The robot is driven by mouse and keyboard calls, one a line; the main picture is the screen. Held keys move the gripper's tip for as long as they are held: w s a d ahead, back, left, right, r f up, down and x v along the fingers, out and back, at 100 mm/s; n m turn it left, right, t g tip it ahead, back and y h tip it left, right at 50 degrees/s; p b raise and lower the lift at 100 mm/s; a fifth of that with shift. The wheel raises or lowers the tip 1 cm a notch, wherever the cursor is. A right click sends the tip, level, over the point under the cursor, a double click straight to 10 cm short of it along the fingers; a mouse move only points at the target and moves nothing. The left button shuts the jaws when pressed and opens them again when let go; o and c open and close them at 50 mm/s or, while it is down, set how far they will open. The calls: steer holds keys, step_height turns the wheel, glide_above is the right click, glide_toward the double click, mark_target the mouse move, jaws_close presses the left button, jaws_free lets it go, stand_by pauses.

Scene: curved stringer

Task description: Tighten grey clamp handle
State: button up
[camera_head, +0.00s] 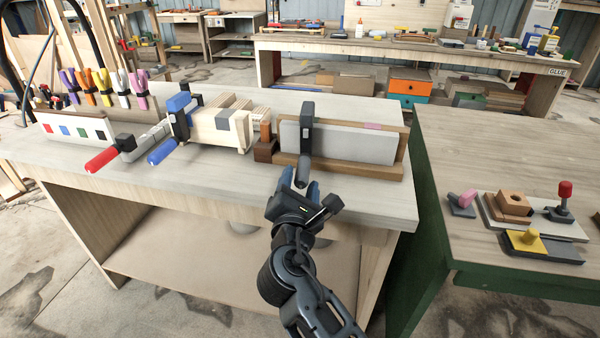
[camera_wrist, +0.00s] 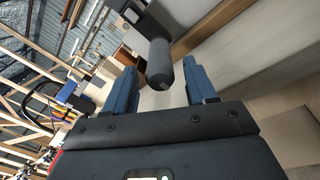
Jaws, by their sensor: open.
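The grey clamp (camera_head: 306,135) stands over the front of a wooden fixture with a light grey panel (camera_head: 345,140). Its dark grey handle (camera_head: 302,170) points down toward my gripper (camera_head: 307,190). In the wrist view the handle (camera_wrist: 160,65) is a rounded dark cylinder between the two blue fingers of my gripper (camera_wrist: 164,85). The fingers are apart, with a gap on each side of the handle, wider on the right. I cannot tell how deep the handle sits between them.
On the same workbench (camera_head: 230,190), left of the fixture, are a wooden block assembly (camera_head: 222,130), a blue-handled clamp (camera_head: 163,152) and a red-handled clamp (camera_head: 102,160). A green-sided table (camera_head: 500,150) with small fixtures stands at the right. The bench's front strip is mostly clear.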

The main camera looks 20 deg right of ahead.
steer(key=shift+x, duration=1.6)
steer(key=c, duration=1)
